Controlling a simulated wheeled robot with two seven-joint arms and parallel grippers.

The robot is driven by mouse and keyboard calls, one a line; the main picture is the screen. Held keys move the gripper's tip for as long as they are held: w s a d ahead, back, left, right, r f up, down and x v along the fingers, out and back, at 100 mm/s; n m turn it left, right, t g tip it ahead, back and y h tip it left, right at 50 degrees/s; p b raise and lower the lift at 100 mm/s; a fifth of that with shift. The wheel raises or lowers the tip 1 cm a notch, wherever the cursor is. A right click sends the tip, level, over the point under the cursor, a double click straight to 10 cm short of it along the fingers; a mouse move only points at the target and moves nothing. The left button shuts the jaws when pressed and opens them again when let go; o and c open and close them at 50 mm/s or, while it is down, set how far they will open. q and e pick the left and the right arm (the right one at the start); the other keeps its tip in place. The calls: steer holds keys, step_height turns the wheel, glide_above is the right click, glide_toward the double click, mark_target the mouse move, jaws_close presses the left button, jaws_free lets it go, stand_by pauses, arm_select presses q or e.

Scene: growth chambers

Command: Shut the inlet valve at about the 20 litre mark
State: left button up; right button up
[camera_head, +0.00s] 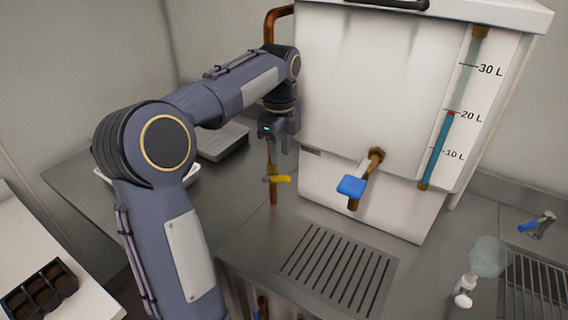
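The white tank (350,75) stands at the back. Its sight gauge (437,150) holds blue liquid with its top close to the red mark at the 20 L line. A copper pipe (273,194) runs down the tank's left side and carries a valve with a yellow lever (277,179). My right gripper is out of view.
A tap with a blue handle (352,186) juts from the tank's front, above a slotted drain (338,268). A grey tray (222,141) lies behind my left arm. A seedling tray (38,290) is at lower left. A clear bottle (487,257) and another blue tap (537,223) are at right.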

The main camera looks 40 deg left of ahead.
mark_target(276, 179)
arm_select(q)
steer(key=shift+w+d+f, duration=0.1)
steer(key=shift+w+f, duration=0.05)
steer(key=shift+f, duration=0.35)
step_height(276, 179, down, 7)
steer(key=shift+r, duration=0.15)
jaws_close()
